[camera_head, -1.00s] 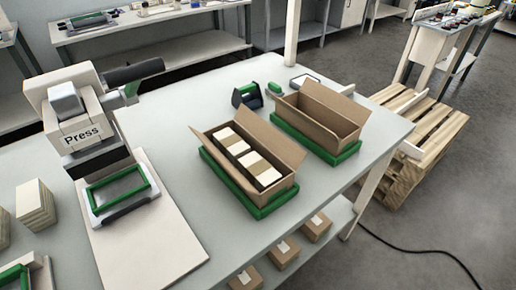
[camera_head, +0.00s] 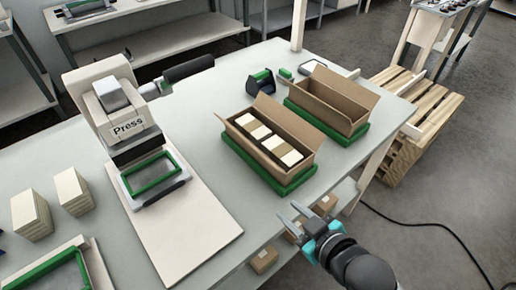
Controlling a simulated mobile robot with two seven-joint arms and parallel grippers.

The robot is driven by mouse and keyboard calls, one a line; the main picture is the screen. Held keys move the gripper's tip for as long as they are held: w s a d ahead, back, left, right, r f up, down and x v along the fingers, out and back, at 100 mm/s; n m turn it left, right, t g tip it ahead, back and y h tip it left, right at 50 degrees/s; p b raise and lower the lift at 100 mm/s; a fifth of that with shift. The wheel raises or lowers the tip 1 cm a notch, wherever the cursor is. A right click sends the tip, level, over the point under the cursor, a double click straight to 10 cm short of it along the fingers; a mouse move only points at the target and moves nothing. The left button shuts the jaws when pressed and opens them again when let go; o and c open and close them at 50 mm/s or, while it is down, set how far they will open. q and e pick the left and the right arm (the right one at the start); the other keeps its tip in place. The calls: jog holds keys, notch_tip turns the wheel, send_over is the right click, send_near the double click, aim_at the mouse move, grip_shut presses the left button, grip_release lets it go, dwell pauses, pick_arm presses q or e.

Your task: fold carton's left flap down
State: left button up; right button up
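An open brown carton (camera_head: 290,171) sits in a green tray (camera_head: 286,189) near the table's front edge, with several cream and brown blocks (camera_head: 268,139) inside. Its far long flap (camera_head: 285,127) stands raised. Its left long side (camera_head: 248,150) is seen edge-on, and I cannot tell exactly how its flap lies. My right gripper (camera_head: 293,215) is in front of the carton, near the table edge, apart from it. Its two fingers are spread with nothing between them. My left gripper is not in view.
A second, empty open carton (camera_head: 345,121) stands in a green tray (camera_head: 357,134) behind right. A press (camera_head: 125,125) on a pale board (camera_head: 187,222) stands left. A tape dispenser (camera_head: 262,82) is behind the carton. Small boxes (camera_head: 264,260) lie below the tabletop.

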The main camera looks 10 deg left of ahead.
aim_at(258, 151)
jog(key=shift+w+a+r+n+t+y, duration=0.15)
jog(key=shift+w+a+r+n+y, duration=0.15)
jog(key=shift+a+n+y, duration=0.3)
jog(key=shift+w+a+r+n+t+y, duration=0.15)
jog(key=shift+a+r+n+y, duration=0.2)
jog(key=shift+a+n+y, duration=0.2)
jog(key=shift+w+r+n+y, duration=0.25)
jog(key=shift+n+y, duration=0.4)
jog(key=shift+w+d+r+n+y, duration=0.15)
jog(key=shift+w+r+n+y, duration=0.05)
jog(key=shift+n+y, duration=0.25)
jog(key=w+d+r+n+t+y, duration=0.1)
jog(key=w+d+n+y, duration=0.1)
jog(key=d, duration=0.2)
jog(key=x, duration=0.5)
jog(key=b+x, duration=0.1)
jog(key=x, duration=0.9)
jog(key=shift+s+a+r, duration=0.15)
jog(key=shift+r, duration=0.1)
grip_shut()
